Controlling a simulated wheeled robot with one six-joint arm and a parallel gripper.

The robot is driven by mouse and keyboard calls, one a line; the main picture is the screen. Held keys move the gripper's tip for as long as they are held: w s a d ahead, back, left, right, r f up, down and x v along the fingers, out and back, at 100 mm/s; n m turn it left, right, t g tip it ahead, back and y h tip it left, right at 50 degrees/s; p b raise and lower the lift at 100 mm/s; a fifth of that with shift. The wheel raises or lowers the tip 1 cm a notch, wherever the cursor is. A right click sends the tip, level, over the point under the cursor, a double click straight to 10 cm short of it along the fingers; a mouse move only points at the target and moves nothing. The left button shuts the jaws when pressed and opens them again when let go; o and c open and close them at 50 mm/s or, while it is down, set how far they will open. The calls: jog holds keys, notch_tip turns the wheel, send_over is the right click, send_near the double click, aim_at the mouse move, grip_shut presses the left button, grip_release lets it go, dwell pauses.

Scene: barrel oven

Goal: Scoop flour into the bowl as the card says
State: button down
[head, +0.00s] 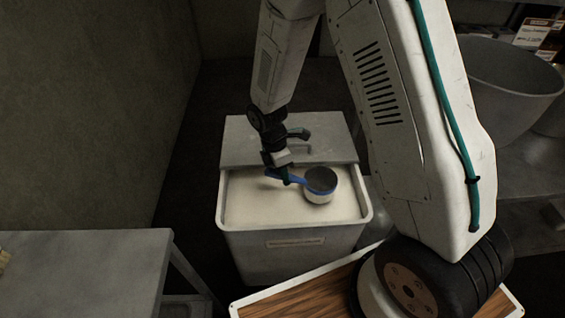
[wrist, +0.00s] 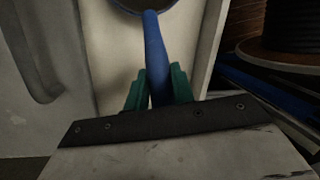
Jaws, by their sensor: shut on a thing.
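My gripper (head: 284,178) is shut on the blue handle of a scoop (head: 320,184) with a round metal cup. The cup is at the flour surface, and I cannot tell how deep it sits or whether it holds flour. The flour (head: 250,195) lies pale and level in an open grey bin (head: 290,250) with a label on its front. In the wrist view the green fingertips (wrist: 158,88) close around the blue handle, and only the cup's edge shows at the top. A large grey bowl (head: 510,85) stands at the right. A card (head: 537,33) is at the top right, its text too small to read.
The bin's lid (head: 285,135) is slid back with a handle on it. A grey table (head: 85,270) is at the lower left. A grey wall (head: 90,100) rises at the left. My arm hides part of the right side.

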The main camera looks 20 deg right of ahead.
jog(key=w+a+x, duration=0.1)
jog(key=x, duration=0.7)
jog(key=shift+w+f, duration=0.2)
jog(key=shift+w, duration=0.15)
jog(key=x, duration=0.2)
jog(key=shift+w+a+f, duration=0.1)
jog(key=shift+w+f, duration=0.15)
jog(key=shift+f, duration=0.25)
jog(key=shift+r, duration=0.1)
dwell(0.8)
jog(key=s+v, duration=0.1)
jog(key=v, duration=0.6)
jog(key=s+d+v, duration=0.1)
jog(key=s+v, duration=0.1)
jog(key=v, duration=0.5)
jog(key=s+d+r+v, duration=0.1)
jog(key=v, duration=0.5)
jog(key=shift+s+d+r, duration=0.15)
jog(key=shift+d+r, duration=0.05)
jog(key=shift+r, duration=0.3)
